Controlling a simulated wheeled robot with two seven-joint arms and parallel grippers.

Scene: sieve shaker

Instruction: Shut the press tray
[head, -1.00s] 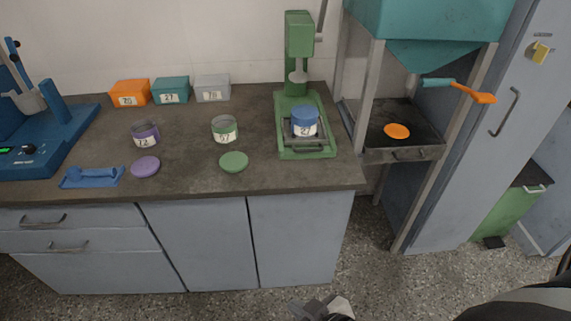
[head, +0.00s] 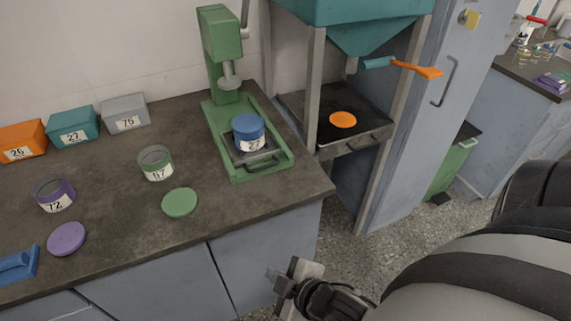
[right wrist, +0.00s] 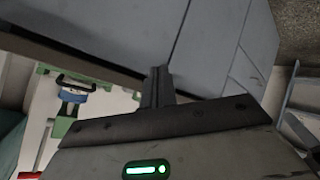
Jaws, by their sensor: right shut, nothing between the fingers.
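The green press (head: 222,45) stands on the right part of the counter. Its grey tray (head: 238,153) sits toward the front of the green base, with a dark handle (head: 262,165) facing the front. A blue-lidded jar (head: 249,127) labelled 27 stands on the tray, forward of the plunger (head: 230,76). My right gripper (head: 281,279) is shut and empty, below and in front of the counter edge, apart from the tray. In the right wrist view, the shut fingers (right wrist: 157,82) point at the cabinet front; the press (right wrist: 62,125) shows at the left. My left gripper is not in view.
A teal hopper (head: 360,25) with a dark drawer (head: 352,145) holding an orange disc stands right of the press.

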